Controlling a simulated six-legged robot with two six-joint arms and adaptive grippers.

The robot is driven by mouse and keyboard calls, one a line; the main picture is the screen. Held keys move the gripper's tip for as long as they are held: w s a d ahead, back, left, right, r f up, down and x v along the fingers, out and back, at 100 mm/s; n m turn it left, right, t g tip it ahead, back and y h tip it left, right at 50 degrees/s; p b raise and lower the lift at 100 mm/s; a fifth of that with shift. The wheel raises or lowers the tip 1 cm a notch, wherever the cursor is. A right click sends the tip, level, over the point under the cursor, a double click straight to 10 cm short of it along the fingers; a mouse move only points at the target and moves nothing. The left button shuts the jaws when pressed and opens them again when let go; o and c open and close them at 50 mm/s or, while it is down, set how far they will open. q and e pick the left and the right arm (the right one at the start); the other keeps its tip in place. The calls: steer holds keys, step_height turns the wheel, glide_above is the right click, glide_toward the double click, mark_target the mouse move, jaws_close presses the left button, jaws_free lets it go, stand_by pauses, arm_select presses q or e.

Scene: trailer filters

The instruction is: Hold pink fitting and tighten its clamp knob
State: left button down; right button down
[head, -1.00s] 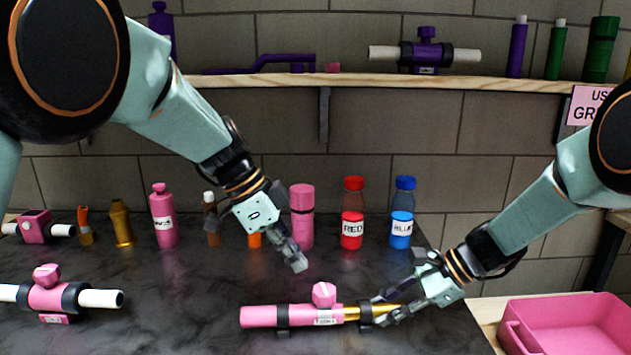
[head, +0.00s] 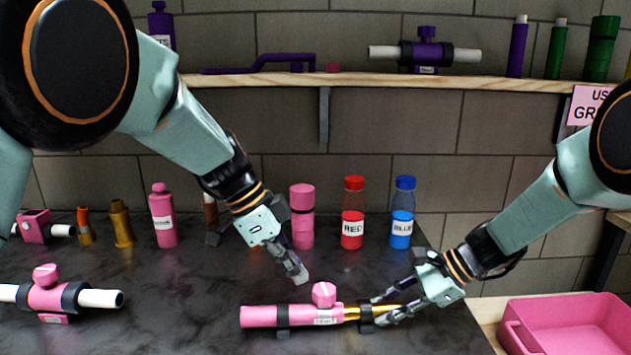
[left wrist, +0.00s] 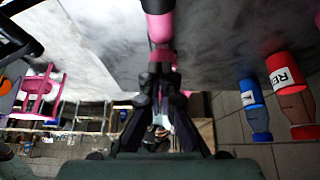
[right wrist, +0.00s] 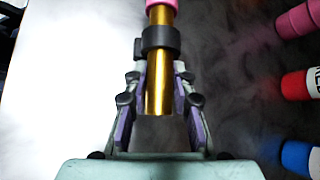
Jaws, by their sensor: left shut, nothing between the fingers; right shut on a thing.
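The pink fitting (head: 272,316) lies across the dark bench top in dark supports, with a pink clamp knob (head: 323,294) on top and a white label. A gold tube (head: 358,311) runs out of its right end; it also shows in the right wrist view (right wrist: 160,75). My right gripper (head: 378,310) is shut around the gold tube by a black collar (right wrist: 161,40). My left gripper (head: 298,277) is shut and empty, just above and left of the knob, apparently not touching it. In the left wrist view pink parts (left wrist: 165,30) show beyond its fingers (left wrist: 160,85).
Another pink fitting with white pipe ends (head: 46,297) sits at the left. Several bottles stand at the back, including a red-capped one (head: 352,230) and a blue-capped one (head: 402,228). A pink bin (head: 570,325) is at the right. A wooden shelf (head: 270,82) crosses above.

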arm_select(q)
steer(key=shift+f, duration=1.55)
steer(key=shift+d, duration=0.35)
steer(key=shift+w, duration=0.35)
steer(key=shift+r, duration=0.1)
steer(key=shift+a, duration=0.4)
step_height(320, 180, up, 6)
steer(key=shift+f, duration=0.1)
stand_by(0.4)
